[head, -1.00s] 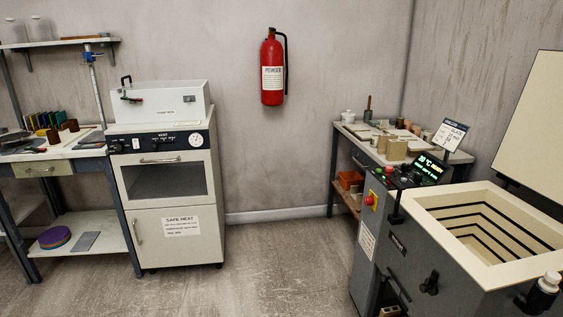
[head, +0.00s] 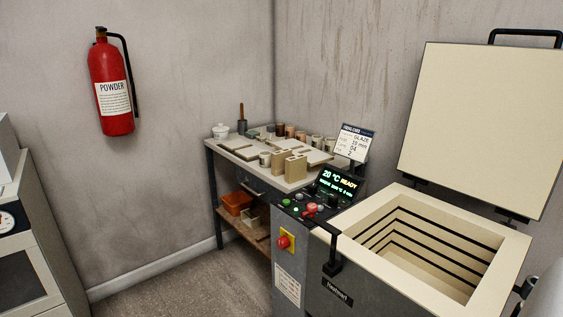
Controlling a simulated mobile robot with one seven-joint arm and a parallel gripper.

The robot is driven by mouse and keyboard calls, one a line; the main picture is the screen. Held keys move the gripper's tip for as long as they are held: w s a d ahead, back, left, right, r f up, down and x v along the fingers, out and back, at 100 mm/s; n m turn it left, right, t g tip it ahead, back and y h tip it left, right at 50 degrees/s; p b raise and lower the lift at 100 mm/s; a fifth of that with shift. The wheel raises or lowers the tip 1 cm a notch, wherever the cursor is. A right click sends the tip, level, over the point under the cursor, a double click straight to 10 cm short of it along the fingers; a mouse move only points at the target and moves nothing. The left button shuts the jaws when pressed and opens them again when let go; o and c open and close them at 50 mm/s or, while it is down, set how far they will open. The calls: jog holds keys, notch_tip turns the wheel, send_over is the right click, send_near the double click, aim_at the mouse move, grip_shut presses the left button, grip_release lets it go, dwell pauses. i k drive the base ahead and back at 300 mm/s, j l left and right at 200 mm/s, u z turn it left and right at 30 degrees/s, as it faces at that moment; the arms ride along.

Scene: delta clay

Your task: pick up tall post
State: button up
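Tan upright blocks (head: 295,167) stand near the front edge of the work table (head: 211,165) beside the kiln. They look like kiln posts of differing heights, but they overlap and are small, so I cannot tell for sure which is the tall post. Pale flat slabs (head: 245,153) lie behind and to the left of them. My gripper is not in view.
The open kiln (head: 515,250), with its lid (head: 475,120) raised, fills the right front. Its control panel (head: 338,183) partly hides the table. An orange bin (head: 236,203) sits on the lower shelf. Floor (head: 185,285) is clear in front of the table's left side.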

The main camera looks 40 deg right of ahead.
aim_at(296, 167)
jog(key=i+j+z, duration=0.1)
jog(key=i+z, duration=0.25)
jog(key=i, duration=0.15)
jog(key=i+j+z, duration=0.25)
jog(key=i+z, duration=0.15)
jog(key=i+j+z, duration=0.2)
jog(key=z, duration=0.25)
jog(key=i+j+z, duration=0.6)
jog(key=j+z, duration=0.15)
jog(key=z, duration=0.15)
jog(key=i+j+z, duration=0.15)
jog(key=j+z, duration=0.3)
jog(key=i+j+z, duration=0.3)
jog(key=i+j, duration=0.2)
